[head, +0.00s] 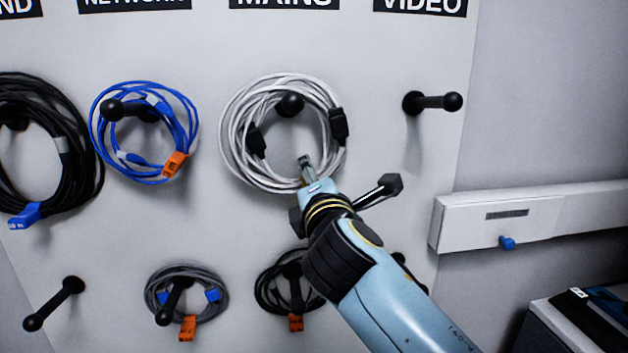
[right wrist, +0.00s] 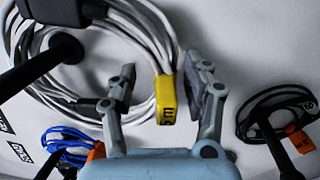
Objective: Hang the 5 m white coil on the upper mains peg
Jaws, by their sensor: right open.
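The white coil (head: 232,150) hangs around the upper mains peg (head: 289,104), whose black knob shows inside the top of the ring. Black plugs sit at the coil's sides. In the right wrist view the coil (right wrist: 40,50) carries a yellow tag (right wrist: 166,98), partly readable as 5 m. My right gripper (right wrist: 163,88) is open, its fingers on either side of the tag and the lower strands, not closed on them. In the head view my right gripper (head: 318,188) is at the coil's lower edge. My left gripper is not in view.
A blue coil (head: 95,135) hangs left, a black coil (head: 85,170) further left. The upper video peg (head: 433,102) is empty. Below hang a grey coil (head: 220,290) and a small black coil (head: 262,280); the lower left peg (head: 54,303) is bare. A wall trunking (head: 580,215) runs right.

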